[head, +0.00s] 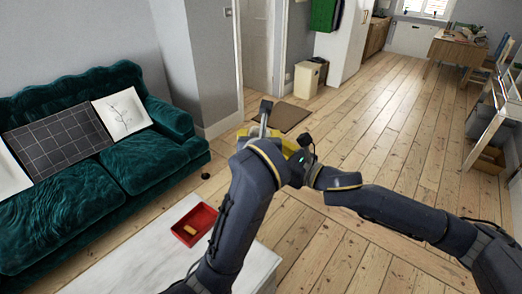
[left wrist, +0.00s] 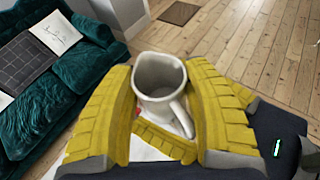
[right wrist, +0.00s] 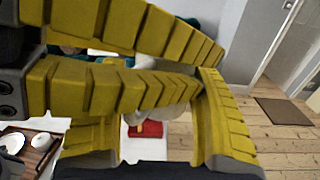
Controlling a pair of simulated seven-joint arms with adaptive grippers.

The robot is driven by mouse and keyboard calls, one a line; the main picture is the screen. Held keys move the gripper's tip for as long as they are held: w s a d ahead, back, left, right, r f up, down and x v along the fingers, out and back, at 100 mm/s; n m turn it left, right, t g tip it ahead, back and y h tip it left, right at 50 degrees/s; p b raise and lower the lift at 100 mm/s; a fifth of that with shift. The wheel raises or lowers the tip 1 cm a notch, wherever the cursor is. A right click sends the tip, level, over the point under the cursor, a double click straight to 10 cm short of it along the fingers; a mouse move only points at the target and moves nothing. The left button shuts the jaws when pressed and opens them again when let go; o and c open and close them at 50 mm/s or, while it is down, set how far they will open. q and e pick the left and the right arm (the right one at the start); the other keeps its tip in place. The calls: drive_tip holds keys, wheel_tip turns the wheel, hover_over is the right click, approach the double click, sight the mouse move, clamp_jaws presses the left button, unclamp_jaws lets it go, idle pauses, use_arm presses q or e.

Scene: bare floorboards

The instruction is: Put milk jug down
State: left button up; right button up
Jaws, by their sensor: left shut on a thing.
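The milk jug (left wrist: 158,82) is white, with its handle toward the lower right in the left wrist view. My left gripper (left wrist: 160,75) is shut around it, a yellow ribbed finger on each side. The jug looks upright, held up off the surface. In the head view my left gripper (head: 268,130) hides it. My right gripper (right wrist: 160,125) has its fingers apart, close to the left gripper. In the right wrist view the left gripper's yellow fingers cross in front, and a bit of the white jug (right wrist: 172,117) shows behind them.
A white tabletop (head: 225,265) lies below, with a red tray (head: 185,236) holding a small tan item. A green sofa (head: 65,190) stands at left. Dishes on a wooden tray (right wrist: 42,158) show in the right wrist view. Bare floor (head: 375,135) lies beyond.

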drive_tip(key=c, duration=0.8)
use_arm(q)
drive_tip(key=o, duration=1.4)
drive_tip(key=shift+c, duration=0.2)
use_arm(e)
drive_tip(key=shift+c, duration=0.7)
use_arm(q)
drive_tip(key=shift+s, duration=0.1)
use_arm(e)
drive_tip(key=shift+r, duration=0.1)
